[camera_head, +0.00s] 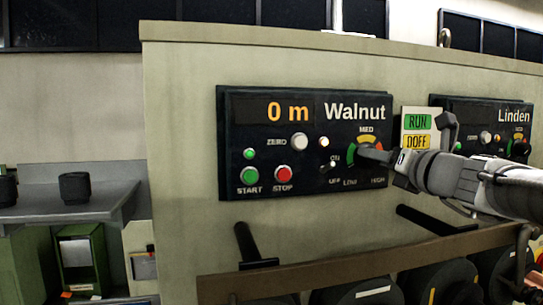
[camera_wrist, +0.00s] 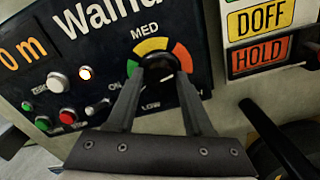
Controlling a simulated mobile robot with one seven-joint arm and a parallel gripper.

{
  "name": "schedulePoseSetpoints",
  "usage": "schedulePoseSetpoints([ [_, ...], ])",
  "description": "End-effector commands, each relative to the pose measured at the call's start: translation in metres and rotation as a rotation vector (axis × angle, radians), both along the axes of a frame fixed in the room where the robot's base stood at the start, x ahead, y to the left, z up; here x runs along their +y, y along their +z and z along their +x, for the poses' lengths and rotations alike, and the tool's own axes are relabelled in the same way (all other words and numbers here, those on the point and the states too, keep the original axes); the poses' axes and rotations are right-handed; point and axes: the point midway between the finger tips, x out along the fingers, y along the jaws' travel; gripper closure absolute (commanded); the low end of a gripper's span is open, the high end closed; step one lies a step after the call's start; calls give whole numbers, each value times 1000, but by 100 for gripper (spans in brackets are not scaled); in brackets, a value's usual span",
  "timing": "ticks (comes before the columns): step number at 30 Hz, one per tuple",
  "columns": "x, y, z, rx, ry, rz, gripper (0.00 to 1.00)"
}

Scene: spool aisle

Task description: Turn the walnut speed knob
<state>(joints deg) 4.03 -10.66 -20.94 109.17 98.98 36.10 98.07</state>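The walnut speed knob (camera_wrist: 158,66) is a dark round knob on the Walnut panel (camera_head: 235,150), below a green, yellow and orange arc marked LOW, MED and HIGH. In the wrist view my gripper (camera_wrist: 159,77) has one finger on each side of the knob, with the tips apart and the knob between them. I cannot tell whether the fingers touch it. A small white mark shows at the knob's lower edge. In the head view my gripper (camera_head: 388,159) reaches the knob from the right and hides most of it. The panel display reads 0 m.
Left of the knob are a green START button (camera_head: 250,174), a red STOP button (camera_head: 283,174), a white ZERO button (camera_head: 298,142) and a small toggle (camera_head: 331,164). RUN and DOFF cards (camera_head: 417,122) hang to the right, then the Linden panel (camera_head: 470,115). Black handles (camera_head: 247,243) project below.

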Motion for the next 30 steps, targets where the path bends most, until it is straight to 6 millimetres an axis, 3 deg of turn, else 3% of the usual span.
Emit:
schedulePoseSetpoints([
  [1,0,-1,0,2,0,0,41],
  [5,0,-1,0,1,-1,0,19],
  [17,-1,0,-6,-2,-1,-1,19],
  [23,-7,1,-37,-4,-2,-1,19],
  [30,-18,0,-90,-4,-3,-1,19],
])
